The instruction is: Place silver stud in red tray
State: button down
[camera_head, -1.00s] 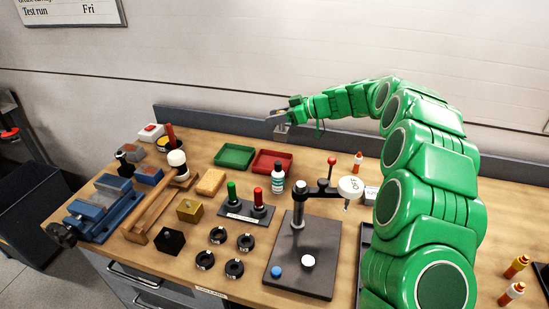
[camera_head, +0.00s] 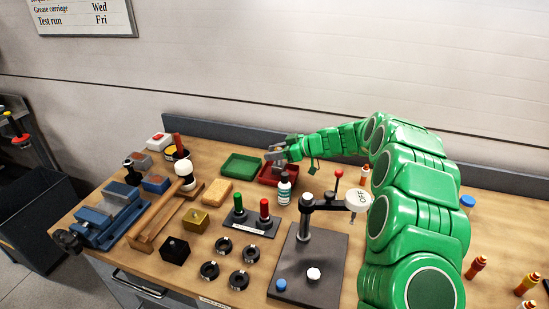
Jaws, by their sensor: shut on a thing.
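The red tray (camera_head: 265,181) lies toward the back of the bench, just right of the green tray. My gripper (camera_head: 275,158) is over the back part of the red tray and hides some of it. It is shut on a small grey thing, probably the silver stud, which is too small and too covered by the fingers to make out clearly. I cannot tell whether the stud touches the tray floor.
The green tray (camera_head: 241,167) is beside the red tray. A small white-labelled bottle (camera_head: 284,188) stands close in front of the red tray. A press stand (camera_head: 306,231) with an OFF knob (camera_head: 357,200) is in front, right. My green arm covers the right side.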

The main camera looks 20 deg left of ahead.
jog(key=shift+f, duration=0.9)
jog(key=shift+f, duration=0.2)
jog(key=c, duration=0.7)
grip_release()
jog(key=shift+o, duration=0.2)
jog(key=shift+r, duration=0.1)
jog(key=shift+d+r, duration=0.15)
jog(key=v, duration=1.1)
jog(key=shift+d, duration=0.35)
jog(key=shift+o, duration=0.5)
